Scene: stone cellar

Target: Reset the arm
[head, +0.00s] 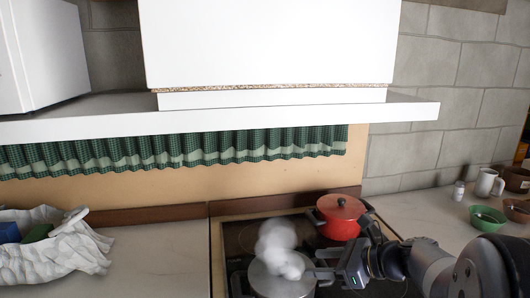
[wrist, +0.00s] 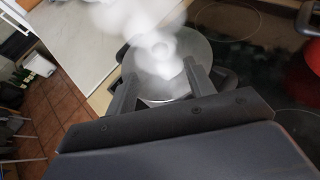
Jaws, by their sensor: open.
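My gripper (head: 325,264) is over the stove, at the right side of a steaming grey pot (head: 272,285). In the wrist view my gripper (wrist: 160,85) has its two fingers apart, with the pot (wrist: 198,48) just beyond and between them. Nothing is held between the fingers. White steam hides much of the pot's top. My arm (head: 425,262) reaches in from the lower right. I cannot tell whether the fingers touch the pot.
A red pot (head: 340,216) stands at the back of the stove (head: 238,238), close to my arm. A hood shelf (head: 250,117) hangs above. A mug (head: 487,183) and bowls (head: 487,218) stand at right. A cloth-lined basket (head: 75,250) is at left; the counter (head: 160,262) between is clear.

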